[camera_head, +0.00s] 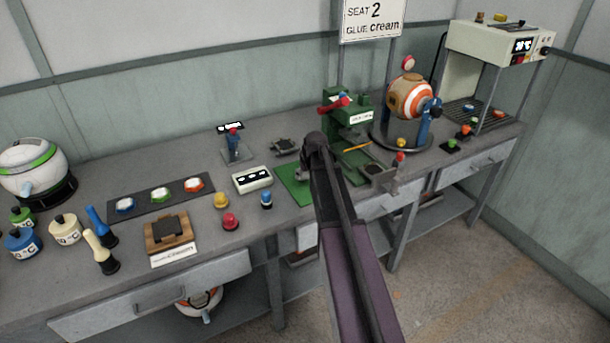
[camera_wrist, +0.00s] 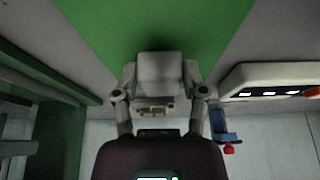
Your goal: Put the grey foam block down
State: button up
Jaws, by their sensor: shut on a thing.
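The grey foam block (camera_wrist: 160,75) is between the two fingers of my gripper (camera_wrist: 162,92) in the wrist view. The fingers press on its left and right sides. Behind it is a green mat (camera_wrist: 115,25) on the grey bench; I cannot tell whether the block touches the mat. In the head view my arm reaches over the bench front to the green mat (camera_head: 287,187), beside the green press (camera_head: 338,108). There the arm hides most of the gripper and the block.
A white box with dark windows (camera_head: 252,180) stands left of the mat, also at right in the wrist view (camera_wrist: 270,80). A blue and a red-topped piece (camera_head: 231,221) stand near the front edge. The green press frame (camera_wrist: 45,80) is close on the wrist view's left.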

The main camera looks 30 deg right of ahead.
jog(key=shift+r+p, duration=0.65)
jog(key=shift+r, duration=0.3)
jog(key=s+a+r+p, duration=0.1)
jog(key=s+a, duration=0.1)
jog(key=s, duration=0.5)
jog(key=s+a, duration=0.2)
jog(key=s, duration=0.6)
jog(key=shift+s+a+r+p, duration=0.15)
jog(key=shift+a+r+p, duration=0.15)
jog(key=shift+r+p, duration=0.1)
notch_tip(320, 180, up, 5)
jog(key=p, duration=0.4)
jog(key=shift+f+p, duration=0.15)
jog(key=shift+p, duration=0.2)
jog(key=shift+a, duration=0.1)
